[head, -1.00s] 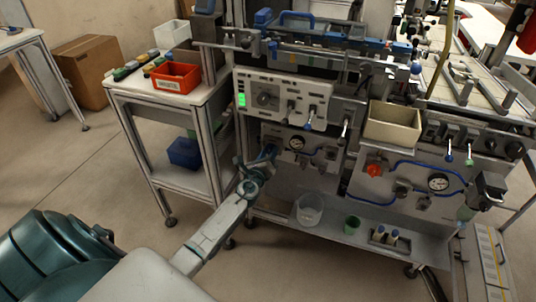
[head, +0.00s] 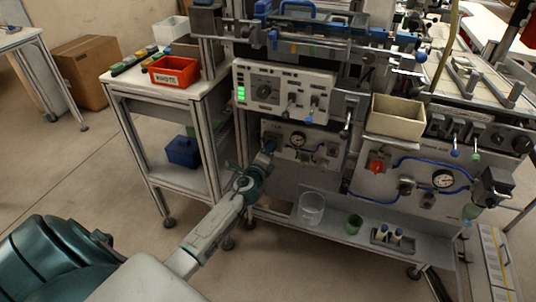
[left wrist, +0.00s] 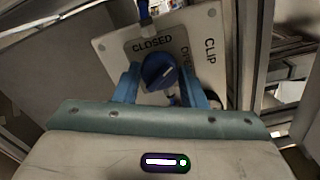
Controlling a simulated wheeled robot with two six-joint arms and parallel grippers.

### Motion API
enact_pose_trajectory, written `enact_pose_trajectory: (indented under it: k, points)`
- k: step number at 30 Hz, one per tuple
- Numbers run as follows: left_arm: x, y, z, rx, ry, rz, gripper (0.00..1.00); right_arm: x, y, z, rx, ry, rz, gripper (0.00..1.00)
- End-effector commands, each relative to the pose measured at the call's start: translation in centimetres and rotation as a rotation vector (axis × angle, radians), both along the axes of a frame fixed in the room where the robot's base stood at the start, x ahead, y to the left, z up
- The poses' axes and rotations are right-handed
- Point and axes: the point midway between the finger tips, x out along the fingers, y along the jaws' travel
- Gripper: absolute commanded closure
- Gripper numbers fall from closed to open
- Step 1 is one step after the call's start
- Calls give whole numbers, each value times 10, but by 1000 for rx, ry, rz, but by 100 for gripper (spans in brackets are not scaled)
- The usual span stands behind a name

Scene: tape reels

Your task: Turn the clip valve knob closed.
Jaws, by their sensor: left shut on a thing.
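The clip valve knob (left wrist: 158,71) is dark blue and round and sits on a pale plate (left wrist: 110,45) in the left wrist view. The plate reads "CLOSED" above the knob and "CLIP" to the right; another word beside the knob is partly hidden. My left gripper (left wrist: 163,85) has one blue finger on each side of the knob and is shut on it. I cannot clearly tell where the knob's pointer stands. In the head view my left gripper (head: 268,148) reaches the lower panel (head: 318,139), left of a gauge, and hides the knob. My right gripper is not in view.
A control panel (head: 285,85) with a dial and green lights is above the gripper. A side table (head: 160,92) with a red bin (head: 175,71) stands left. A clear beaker (head: 311,209) and green cup (head: 353,224) stand on the shelf below. A beige bin (head: 398,115) is at right.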

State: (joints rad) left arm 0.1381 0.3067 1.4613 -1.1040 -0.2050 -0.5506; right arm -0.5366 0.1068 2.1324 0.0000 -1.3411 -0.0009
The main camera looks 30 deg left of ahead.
Motion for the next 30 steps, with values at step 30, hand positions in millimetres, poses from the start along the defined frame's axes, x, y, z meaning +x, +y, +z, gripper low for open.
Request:
enact_pose_trajectory:
  k: [30]
  points:
    - [0,0,-4,-850,-204,1,85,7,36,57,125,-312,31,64]
